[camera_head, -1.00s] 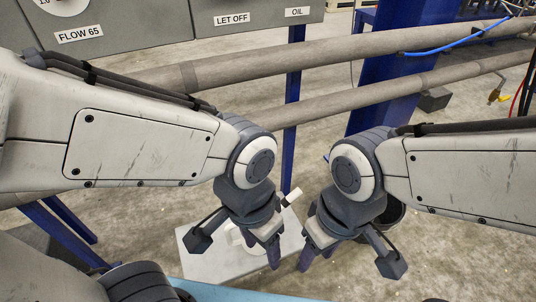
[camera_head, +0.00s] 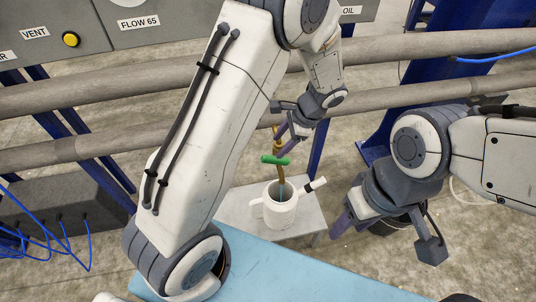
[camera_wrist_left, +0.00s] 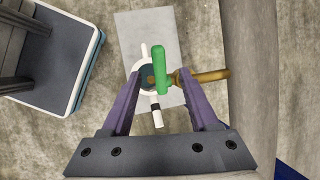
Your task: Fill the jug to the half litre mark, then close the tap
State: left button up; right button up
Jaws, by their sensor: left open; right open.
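The brass tap (camera_head: 276,140) has a green handle (camera_head: 275,160). A thin blue stream (camera_head: 282,190) shows below its brown spout and enters the white jug (camera_head: 282,216). The jug stands upright; its level against any mark cannot be read. My left gripper (camera_head: 291,131) is open near the tap. In the left wrist view, the green handle (camera_wrist_left: 161,72) lies crosswise to the brass pipe (camera_wrist_left: 212,76) and appears between the open fingers (camera_wrist_left: 160,105), with no visible contact. The jug (camera_wrist_left: 146,76) is partly hidden there. My right gripper (camera_head: 343,222) is open and empty, right of the jug.
The jug stands on a pale grey platform (camera_head: 236,208). A white bar with a dark band (camera_head: 315,185) sticks out beside the jug's right rim. A light blue surface (camera_head: 290,278) lies in front. Thick pipes (camera_head: 385,51) and a blue post (camera_head: 319,146) are behind.

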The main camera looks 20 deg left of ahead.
aim_at(269, 157)
pick_arm(q)
jog(key=b+x, duration=0.1)
jog(key=x, duration=0.8)
jog(key=shift+f, duration=0.3)
grip_shut()
dwell(1.0)
